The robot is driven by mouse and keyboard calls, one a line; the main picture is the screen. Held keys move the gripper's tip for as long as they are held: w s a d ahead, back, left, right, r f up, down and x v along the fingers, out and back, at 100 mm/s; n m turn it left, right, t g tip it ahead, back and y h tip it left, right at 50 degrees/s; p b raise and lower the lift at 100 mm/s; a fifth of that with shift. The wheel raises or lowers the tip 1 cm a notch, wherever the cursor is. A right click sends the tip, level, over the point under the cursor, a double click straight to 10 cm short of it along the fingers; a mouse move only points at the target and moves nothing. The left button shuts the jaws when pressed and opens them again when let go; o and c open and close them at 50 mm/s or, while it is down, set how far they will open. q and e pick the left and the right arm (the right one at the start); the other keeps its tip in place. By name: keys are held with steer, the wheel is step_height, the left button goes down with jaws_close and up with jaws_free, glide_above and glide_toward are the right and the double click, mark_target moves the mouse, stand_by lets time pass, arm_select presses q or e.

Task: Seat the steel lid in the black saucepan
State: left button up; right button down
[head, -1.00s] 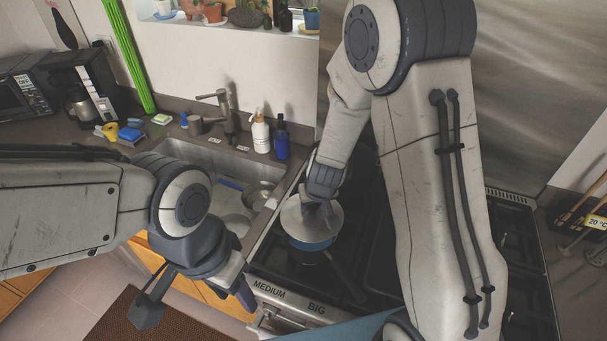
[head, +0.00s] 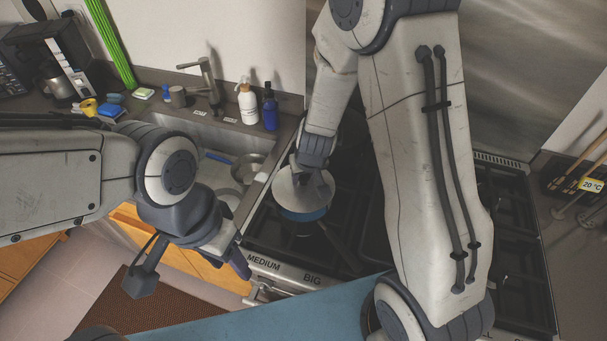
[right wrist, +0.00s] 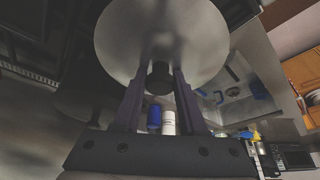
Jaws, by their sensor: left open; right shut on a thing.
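The steel lid (head: 290,190) is a round grey disc over the black saucepan (head: 300,228) on the stove. A blue band shows between the lid's near edge and the dark pan side. The lid hides the pan's opening, so I cannot tell whether it touches the rim. My right gripper (head: 318,187) is shut on the lid's knob; the right wrist view shows the dark knob between the fingers (right wrist: 160,80) and the lid (right wrist: 160,35) beyond. The saucepan cannot be made out there. My left gripper (head: 193,271) is open and empty, left of the stove front.
The stove (head: 277,268) has dark grates around the pan. The sink (head: 215,140) lies to its left, with a metal pot (head: 247,168) in it. A white bottle (head: 247,103) and a blue bottle (head: 270,110) stand behind the sink.

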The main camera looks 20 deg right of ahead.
steer(key=shift+f+b, duration=1.95)
steer(key=shift+f, duration=0.45)
steer(key=shift+c, duration=1.9)
jaws_free()
steer(key=p+v, duration=0.6)
steer(key=v, duration=0.3)
steer(key=shift+r, duration=0.1)
steer(key=shift+s+r+p, duration=0.3)
steer(key=shift+r+p, duration=0.2)
steer(key=shift+r, duration=0.1)
